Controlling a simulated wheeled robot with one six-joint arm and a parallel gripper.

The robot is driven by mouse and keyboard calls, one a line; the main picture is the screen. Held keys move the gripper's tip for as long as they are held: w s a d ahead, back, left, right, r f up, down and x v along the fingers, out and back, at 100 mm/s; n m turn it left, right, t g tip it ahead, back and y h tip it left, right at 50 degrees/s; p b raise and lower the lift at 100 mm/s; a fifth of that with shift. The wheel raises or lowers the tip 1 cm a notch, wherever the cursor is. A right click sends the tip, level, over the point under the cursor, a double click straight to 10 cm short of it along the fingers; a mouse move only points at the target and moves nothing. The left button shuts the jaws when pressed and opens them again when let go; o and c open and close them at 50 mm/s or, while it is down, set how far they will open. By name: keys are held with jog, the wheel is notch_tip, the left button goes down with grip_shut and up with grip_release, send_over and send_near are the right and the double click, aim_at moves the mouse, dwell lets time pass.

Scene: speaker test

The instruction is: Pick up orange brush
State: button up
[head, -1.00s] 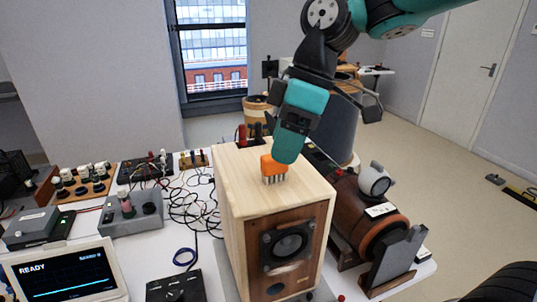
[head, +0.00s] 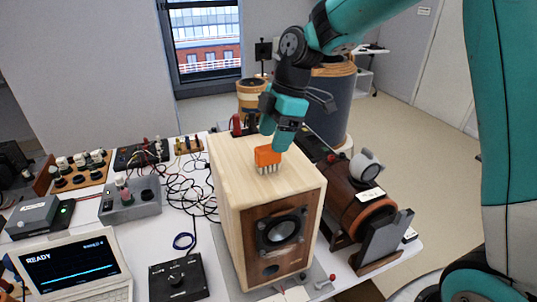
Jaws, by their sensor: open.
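The orange brush (head: 267,157) stands on top of the wooden speaker box (head: 228,168), its pale bristles pointing down. My gripper (head: 275,138) is just above and behind the brush, its teal fingers pointing down toward it. The fingertips are close to the brush's upper right edge. I cannot tell whether they touch it. The gripper is open, and part of its far side is hidden.
A dark control box (head: 178,279) and a monitor reading READY (head: 70,268) stand left of the speaker. Tangled black cables (head: 190,182) lie behind them. A brown cylindrical device (head: 352,200) stands close on the right. The speaker's top is otherwise mostly clear.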

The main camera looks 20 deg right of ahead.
aim_at(266, 157)
jog(key=shift+p+x, duration=1.35)
jog(key=shift+x, duration=1.65)
jog(key=shift+w, duration=0.15)
jog(key=c, duration=1)
